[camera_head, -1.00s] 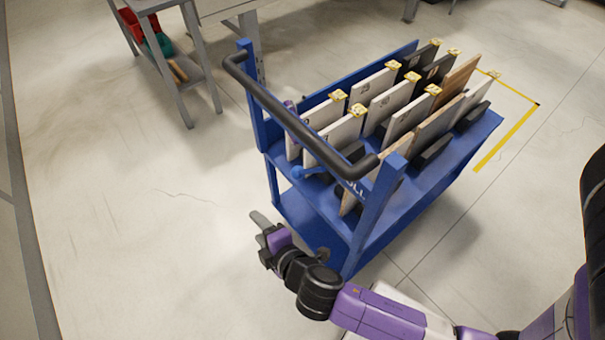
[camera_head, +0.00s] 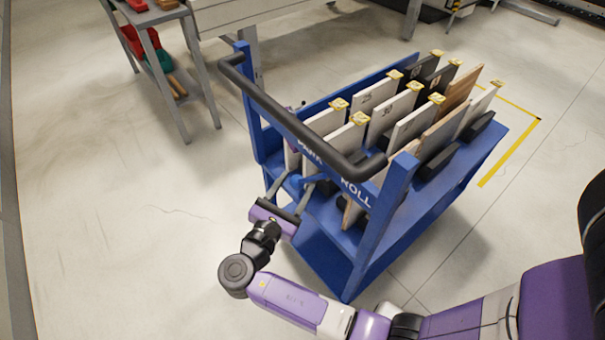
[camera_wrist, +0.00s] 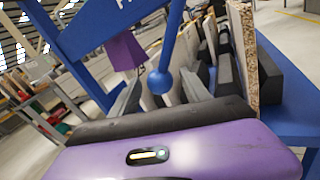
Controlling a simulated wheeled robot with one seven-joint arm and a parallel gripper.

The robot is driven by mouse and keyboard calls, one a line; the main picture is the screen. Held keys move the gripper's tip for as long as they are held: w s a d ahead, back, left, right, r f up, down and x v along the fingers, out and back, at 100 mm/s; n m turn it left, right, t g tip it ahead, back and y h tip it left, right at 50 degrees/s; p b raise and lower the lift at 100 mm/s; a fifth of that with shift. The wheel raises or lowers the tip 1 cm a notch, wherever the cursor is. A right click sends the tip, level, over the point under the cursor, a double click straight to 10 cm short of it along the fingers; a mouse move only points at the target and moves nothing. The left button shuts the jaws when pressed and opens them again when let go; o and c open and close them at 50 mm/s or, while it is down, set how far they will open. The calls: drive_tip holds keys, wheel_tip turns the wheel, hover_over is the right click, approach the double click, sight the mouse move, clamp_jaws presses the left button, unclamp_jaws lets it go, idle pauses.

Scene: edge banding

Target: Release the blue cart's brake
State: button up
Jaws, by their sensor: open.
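The blue cart (camera_head: 375,250) stands in the middle of the head view, with a black push handle (camera_head: 290,115) and lettering reading "ROLL" and a partly hidden word on its end bar. A blue lever with a ball knob (camera_wrist: 160,81) hangs from the bar in the wrist view; the knob also shows in the head view (camera_head: 297,181). My gripper (camera_head: 291,188) is open at the cart's handle end. In the wrist view its fingers (camera_wrist: 160,92) stand on either side of the knob, with gaps visible. Whether the knob is deep between them I cannot tell.
Several upright panels (camera_head: 388,118) with yellow tags fill the cart's top. A purple piece (camera_wrist: 124,50) hangs left of the lever. A grey shelf table (camera_head: 181,100) with red bins stands at the back left. The floor to the left is clear.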

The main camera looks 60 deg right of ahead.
drive_tip(key=d, duration=0.4)
drive_tip(key=shift+w+d, duration=0.25)
drive_tip(key=shift+w, duration=0.15)
clamp_jaws()
idle(1.1)
